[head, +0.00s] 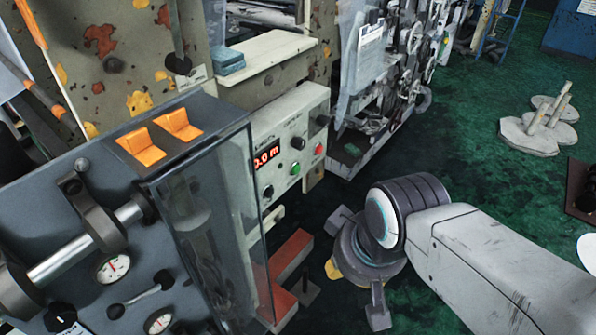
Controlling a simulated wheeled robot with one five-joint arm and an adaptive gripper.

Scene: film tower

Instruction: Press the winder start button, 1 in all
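A beige control box (283,130) in the middle of the head view carries a red digital display (266,156) that seems to read 0.0 m. Another green-and-dark round control (295,169) sits lower on the same face. Any labels are too small to read, so I cannot tell which is the winder start button. My gripper (352,266) hangs to the right of and below the box, apart from it.
A grey machine panel with orange switches (160,138), gauges and a clear guard (215,225) fills the left. A red block (290,255) lies low beside my gripper. Grey round weights (538,135) stand on the right. Green floor (460,150) between is open.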

